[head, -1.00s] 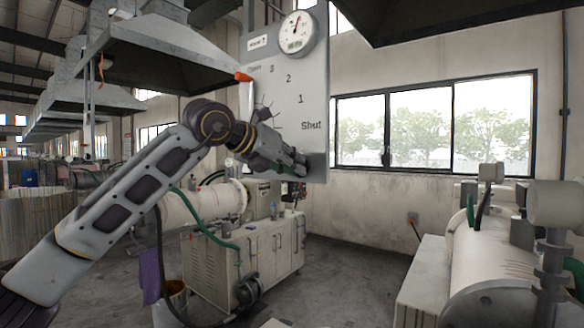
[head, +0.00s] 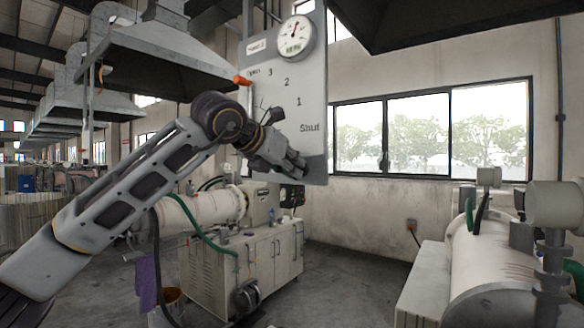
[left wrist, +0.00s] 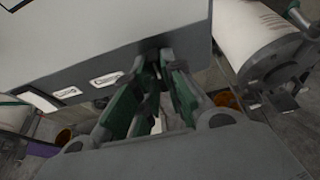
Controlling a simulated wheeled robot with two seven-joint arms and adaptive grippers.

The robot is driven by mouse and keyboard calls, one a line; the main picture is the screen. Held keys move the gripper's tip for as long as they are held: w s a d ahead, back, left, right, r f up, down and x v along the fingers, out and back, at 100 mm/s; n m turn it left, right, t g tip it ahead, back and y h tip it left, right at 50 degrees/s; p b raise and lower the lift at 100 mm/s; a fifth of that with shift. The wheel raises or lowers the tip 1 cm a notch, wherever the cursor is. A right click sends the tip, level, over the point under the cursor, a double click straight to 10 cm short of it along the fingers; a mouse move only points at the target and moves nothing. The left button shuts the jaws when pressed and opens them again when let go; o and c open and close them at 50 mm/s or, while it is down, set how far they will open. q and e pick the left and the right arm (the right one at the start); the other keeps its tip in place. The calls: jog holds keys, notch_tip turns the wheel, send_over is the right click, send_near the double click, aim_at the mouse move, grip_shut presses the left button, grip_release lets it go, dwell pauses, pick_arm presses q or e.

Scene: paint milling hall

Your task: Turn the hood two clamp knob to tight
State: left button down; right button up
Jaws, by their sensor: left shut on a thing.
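My left gripper (head: 298,170) is at the panel's lower part, below Shut. In the left wrist view my gripper (left wrist: 160,62) has its fingers closed together on a small dark thing at the panel's edge, likely the clamp knob. The fingers mostly hide it, so its setting cannot be read. My right gripper is out of view.
A pale cabinet (head: 268,250) with a horizontal mill stands below and behind my left arm. Another white machine (head: 485,260) is at the right. A dark hood edge (head: 440,22) hangs at the top right. The floor between the machines is clear.

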pick_arm(q)
jog(key=c, duration=1.5)
grip_release()
jog(key=shift+f, duration=0.15)
jog(key=v, duration=1.2)
jog(key=shift+d+m, duration=0.1)
jog(key=shift+m, duration=0.2)
